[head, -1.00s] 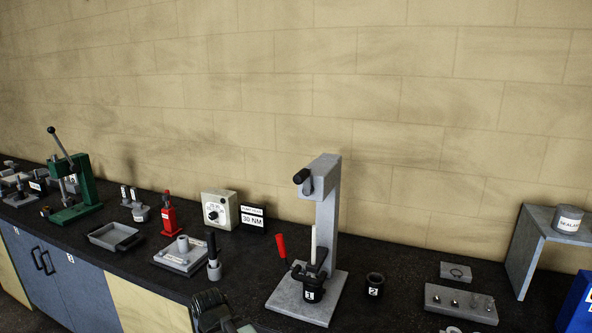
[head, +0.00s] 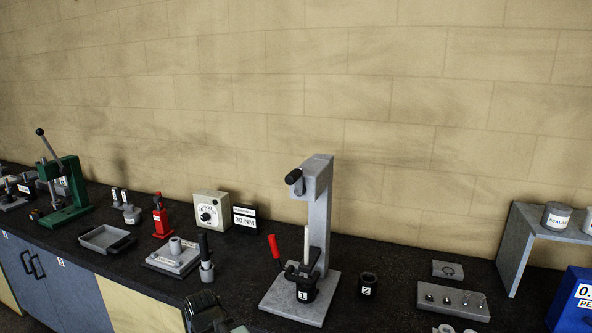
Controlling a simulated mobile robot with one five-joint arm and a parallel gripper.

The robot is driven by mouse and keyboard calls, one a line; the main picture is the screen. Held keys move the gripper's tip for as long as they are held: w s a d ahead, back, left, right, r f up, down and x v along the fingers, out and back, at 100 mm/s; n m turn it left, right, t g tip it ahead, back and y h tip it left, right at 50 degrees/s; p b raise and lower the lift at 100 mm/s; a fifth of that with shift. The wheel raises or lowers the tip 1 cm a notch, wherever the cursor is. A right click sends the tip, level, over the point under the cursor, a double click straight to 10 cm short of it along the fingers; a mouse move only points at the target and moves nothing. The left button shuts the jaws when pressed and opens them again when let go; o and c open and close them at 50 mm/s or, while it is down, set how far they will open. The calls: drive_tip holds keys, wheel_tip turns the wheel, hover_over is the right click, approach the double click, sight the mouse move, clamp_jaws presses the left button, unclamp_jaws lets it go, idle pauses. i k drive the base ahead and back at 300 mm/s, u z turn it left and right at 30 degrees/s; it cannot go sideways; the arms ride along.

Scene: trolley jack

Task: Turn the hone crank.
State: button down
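The hone stand (head: 318,225) is a tall grey column on a flat grey base, standing on the dark bench in the head view. The hone crank (head: 295,177), with a dark handle, sticks out at the top left of the column. Below it, a black cylinder marked 1 (head: 306,288) sits on the base in a dark clamp with a red lever (head: 274,247). A pale upright rod (head: 306,245) stands above the cylinder. My dark gripper (head: 212,313) shows partly at the bottom edge, well below and left of the crank and apart from it. Its fingers cannot be made out.
A black cylinder marked 2 (head: 368,284) stands right of the stand. A grey block with small parts (head: 452,299) lies further right, near a grey shelf (head: 515,250). Left are a black-handled tool (head: 206,262), a grey tray (head: 106,239) and a green press (head: 74,185).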

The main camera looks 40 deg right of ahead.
sight(296, 176)
drive_tip(key=u, duration=0.4)
drive_tip(key=k, duration=1.25)
drive_tip(key=u, duration=1.2)
drive_tip(key=i, duration=1.5)
drive_tip(key=z, duration=0.6)
